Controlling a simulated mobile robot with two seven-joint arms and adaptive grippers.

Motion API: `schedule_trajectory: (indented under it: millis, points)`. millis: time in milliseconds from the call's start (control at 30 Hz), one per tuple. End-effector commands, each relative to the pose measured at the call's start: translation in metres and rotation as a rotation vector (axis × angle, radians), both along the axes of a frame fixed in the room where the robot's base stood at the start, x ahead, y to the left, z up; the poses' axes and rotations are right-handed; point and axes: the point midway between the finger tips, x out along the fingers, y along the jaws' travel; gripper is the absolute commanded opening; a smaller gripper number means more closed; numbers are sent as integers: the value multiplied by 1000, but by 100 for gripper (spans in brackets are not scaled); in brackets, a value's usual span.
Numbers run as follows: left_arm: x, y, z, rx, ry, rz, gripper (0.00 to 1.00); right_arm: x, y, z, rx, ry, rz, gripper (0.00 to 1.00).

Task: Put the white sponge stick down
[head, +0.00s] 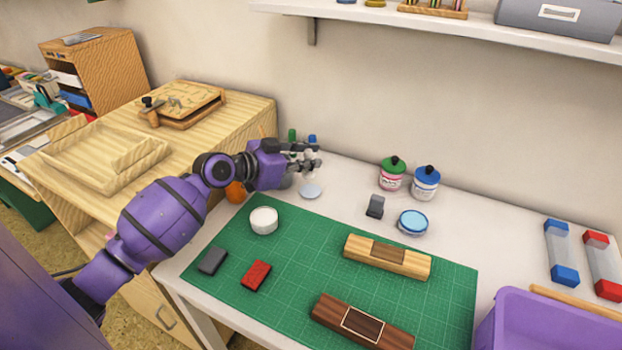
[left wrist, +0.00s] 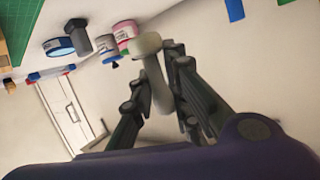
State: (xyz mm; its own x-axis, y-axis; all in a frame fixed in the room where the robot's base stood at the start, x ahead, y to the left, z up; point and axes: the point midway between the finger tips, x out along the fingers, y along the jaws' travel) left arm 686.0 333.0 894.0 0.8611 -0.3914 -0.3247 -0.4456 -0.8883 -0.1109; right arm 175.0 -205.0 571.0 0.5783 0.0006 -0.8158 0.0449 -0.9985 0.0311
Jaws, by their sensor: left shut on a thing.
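My left gripper (head: 305,158) is over the back left of the white table, just behind the green mat. In the left wrist view it (left wrist: 157,62) is shut on a white sponge stick (left wrist: 153,72), with the stick's pale rounded head at the fingertips. In the head view the stick is small and mostly hidden by the fingers. I cannot tell whether the stick touches anything. My right gripper is not in view.
Green-lidded (head: 392,176) and blue-lidded (head: 426,184) jars and a blue inkpad (head: 413,222) stand right of the gripper. A purple bin (head: 545,325) is front right.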

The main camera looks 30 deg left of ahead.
Motion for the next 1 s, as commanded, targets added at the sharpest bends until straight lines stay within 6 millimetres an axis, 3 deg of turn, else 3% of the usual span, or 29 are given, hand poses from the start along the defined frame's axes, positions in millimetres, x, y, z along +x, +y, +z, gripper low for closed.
schedule_trajectory:
  millis: [33, 100, 433, 600, 1000]
  points:
    - [7, 3, -16, -6, 8, 2, 0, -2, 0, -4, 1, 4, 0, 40]
    - [16, 7, -28, -5, 8, 1, 0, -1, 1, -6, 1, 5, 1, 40]
    - [38, 16, -56, -2, 6, 0, 0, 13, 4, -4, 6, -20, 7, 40]
    - [36, 15, -79, -3, 7, 0, 0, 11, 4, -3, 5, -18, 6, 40]
    - [36, 16, -87, 0, 6, -1, 0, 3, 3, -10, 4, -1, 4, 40]
